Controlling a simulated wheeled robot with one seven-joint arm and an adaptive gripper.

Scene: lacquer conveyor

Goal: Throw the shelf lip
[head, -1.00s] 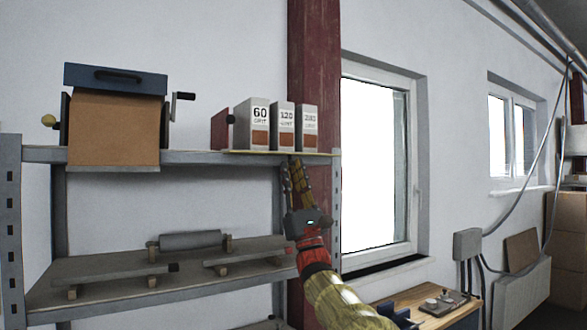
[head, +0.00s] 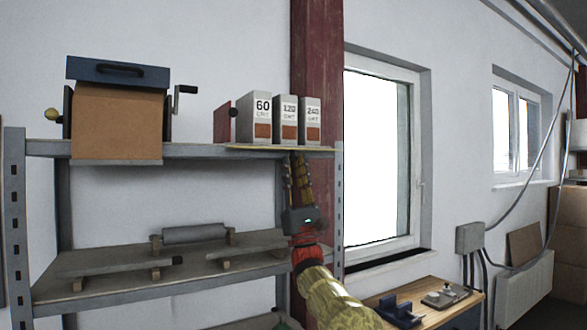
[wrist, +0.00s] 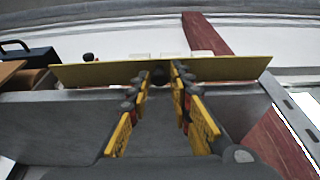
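The shelf lip is a thin yellow strip along the right part of the upper shelf's front edge (head: 262,147). In the wrist view it is a long yellow plate (wrist: 95,73) running across the picture. My gripper (head: 297,158) reaches up from below to just under the strip's right part.
On the upper shelf (head: 200,151), sandpaper boxes (head: 286,120) marked 60, 120 and 240 stand just behind the strip. A blue-lidded crank machine (head: 118,110) stands at left. The lower shelf (head: 110,285) holds a grey roller (head: 193,234). A red post (head: 318,75) rises behind.

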